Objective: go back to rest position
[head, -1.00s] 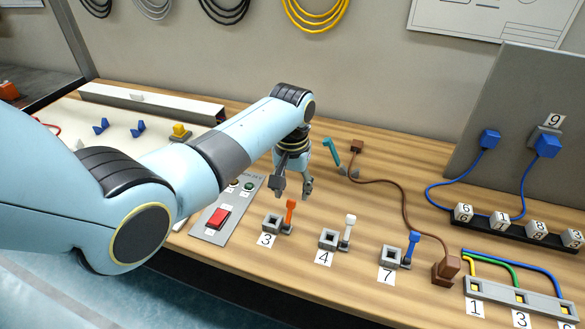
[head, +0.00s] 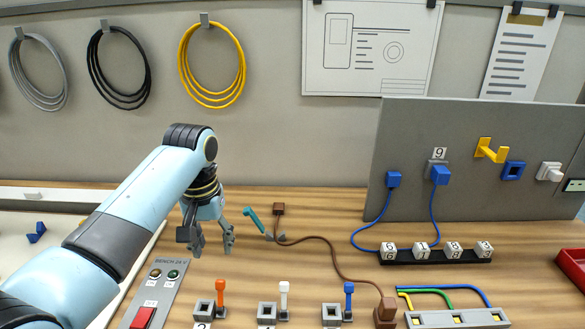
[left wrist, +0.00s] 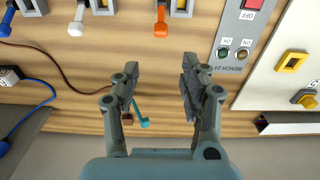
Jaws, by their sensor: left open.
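My left gripper (head: 208,246) is open and empty above the wooden bench, with its fingers pointing down. In the left wrist view the open fingers (left wrist: 158,82) have bare wood between them. The teal lever (head: 254,222) stands just right of the gripper in the head view; in the left wrist view it (left wrist: 138,112) shows beside one finger, apart as far as I can tell. The orange-handled switch (head: 220,296), the white-handled switch (head: 284,297) and the blue-handled switch (head: 348,297) are in front of the gripper. My right gripper is not in view.
A control panel (head: 157,285) with a red switch lies at the front left. A brown cable (head: 335,262) crosses the bench. A grey upright board (head: 415,190) with blue plugs stands at the right, with number blocks (head: 436,252) before it. A red tray (head: 572,272) is at the far right.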

